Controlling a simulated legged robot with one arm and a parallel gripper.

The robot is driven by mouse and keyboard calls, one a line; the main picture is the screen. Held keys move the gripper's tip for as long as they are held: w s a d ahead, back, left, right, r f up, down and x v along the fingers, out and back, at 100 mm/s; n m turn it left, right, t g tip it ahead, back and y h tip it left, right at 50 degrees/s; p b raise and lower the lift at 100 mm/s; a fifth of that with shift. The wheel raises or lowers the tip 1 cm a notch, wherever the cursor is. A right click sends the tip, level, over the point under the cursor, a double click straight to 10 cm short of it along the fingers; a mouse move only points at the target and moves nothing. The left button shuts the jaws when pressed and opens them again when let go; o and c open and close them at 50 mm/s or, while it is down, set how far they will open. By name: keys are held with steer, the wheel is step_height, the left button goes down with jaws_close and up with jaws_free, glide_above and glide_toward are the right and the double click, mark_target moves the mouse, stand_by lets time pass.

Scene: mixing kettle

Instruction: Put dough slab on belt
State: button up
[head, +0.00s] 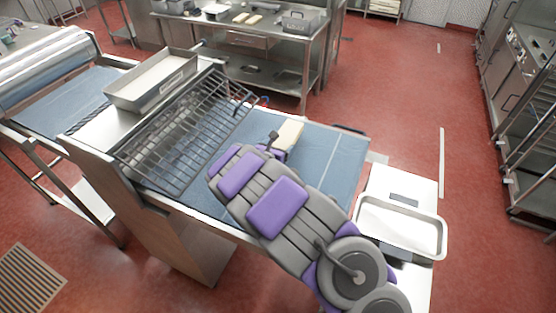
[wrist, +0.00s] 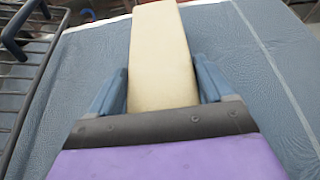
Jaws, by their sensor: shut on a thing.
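The dough slab (wrist: 160,55) is a pale cream block between the two blue-grey fingers of my gripper (wrist: 163,88) in the wrist view. The fingers are shut on its sides. In the head view the slab (head: 289,134) shows just beyond my gripper (head: 276,140), over the blue belt (head: 335,160). My arm hides part of the belt. The belt surface (wrist: 255,75) fills most of the wrist view below the slab. I cannot tell whether the slab touches the belt.
A wire rack guard (head: 185,125) stands across the belt to the left of my gripper. A metal tray (head: 152,80) with pale contents sits beyond it. An empty shallow tray (head: 402,228) is at the right. The belt right of the slab is clear.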

steer(key=shift+s+d, duration=0.15)
steer(key=shift+s, duration=1.2)
steer(key=shift+f+p, duration=0.3)
steer(key=shift+f, duration=1.55)
steer(key=o, duration=1.3)
steer(key=shift+o, duration=0.2)
steer(key=b+v, duration=0.1)
steer(key=v, duration=1.1)
steer(key=shift+d+r, duration=0.1)
